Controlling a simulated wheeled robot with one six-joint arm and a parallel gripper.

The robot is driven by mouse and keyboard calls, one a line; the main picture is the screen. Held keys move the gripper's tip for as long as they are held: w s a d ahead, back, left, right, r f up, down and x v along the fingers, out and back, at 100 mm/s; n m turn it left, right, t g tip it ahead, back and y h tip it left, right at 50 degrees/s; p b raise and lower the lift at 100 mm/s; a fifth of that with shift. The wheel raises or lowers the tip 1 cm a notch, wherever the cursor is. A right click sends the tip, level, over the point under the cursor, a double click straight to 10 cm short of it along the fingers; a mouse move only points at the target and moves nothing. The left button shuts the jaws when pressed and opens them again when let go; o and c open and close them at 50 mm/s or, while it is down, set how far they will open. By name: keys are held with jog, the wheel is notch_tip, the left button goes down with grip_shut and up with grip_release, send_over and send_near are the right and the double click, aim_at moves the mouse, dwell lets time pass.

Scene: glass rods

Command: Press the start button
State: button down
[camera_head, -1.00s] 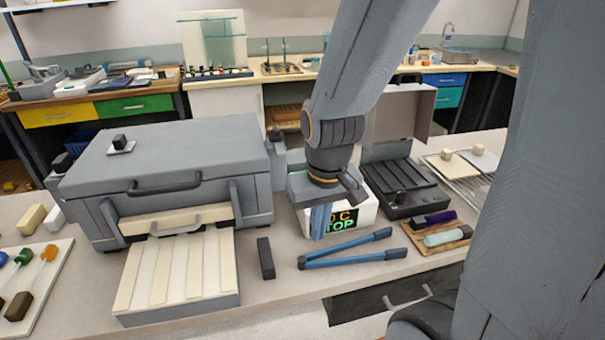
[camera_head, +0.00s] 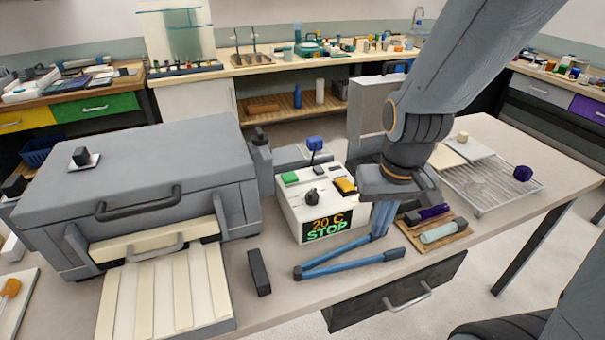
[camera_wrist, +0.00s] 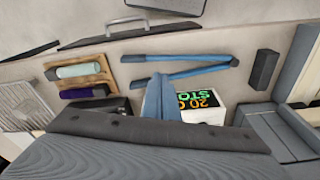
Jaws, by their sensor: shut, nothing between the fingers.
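The white control box (camera_head: 290,211) stands on the bench right of the big grey case. Its front display (camera_head: 326,228) reads "20 C STOP". On its top are a green button (camera_head: 290,177), a black knob (camera_head: 312,197) and a yellow button (camera_head: 345,186); no label on the buttons can be read. My gripper (camera_head: 381,226), with blue fingers, is shut and empty, pointing down just right of the box's front corner. In the wrist view the fingers (camera_wrist: 161,98) cover part of the box, and its display (camera_wrist: 200,105) appears upside down.
Blue tongs (camera_head: 340,262) lie in front of the box, close below my fingers. A black block (camera_head: 259,272) lies left of them. A wooden tray (camera_head: 443,241) with vials and a wire rack (camera_head: 495,190) are to the right. A blue-topped stalk (camera_head: 314,144) rises behind the box.

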jog(key=w+a+r+t+p, duration=0.1)
jog(key=w, duration=0.2)
jog(key=w+a+r+m+t+p, duration=0.1)
jog(key=w+a, duration=0.1)
jog(key=w, duration=0.2)
jog(key=w+a+r+m+t+p, duration=0.1)
jog(key=w+a, duration=0.1)
jog(key=w, duration=0.2)
jog(key=shift+w+r+t+p, duration=0.2)
jog(key=shift+r+t+p, duration=0.1)
jog(key=shift+r+p, duration=0.1)
jog(key=w+a+r+m+t+y+p, duration=0.2)
jog(key=w+a+r, duration=0.3)
jog(key=w+a, duration=0.5)
jog(key=shift+a+r+m+t+y+p, duration=0.2)
jog(key=shift+a+m+t+y+p, duration=0.1)
jog(key=shift+a+t+y+p, duration=0.4)
jog(key=shift+a, duration=0.2)
jog(key=b, duration=0.7)
send_over(291, 179)
notch_tip(291, 179, down, 6)
jog(key=shift+w, duration=0.1)
jog(key=shift+f+b, duration=1.1)
jog(key=shift+f, duration=0.3)
jog(key=shift+f, duration=0.1)
jog(key=shift+f, duration=0.3)
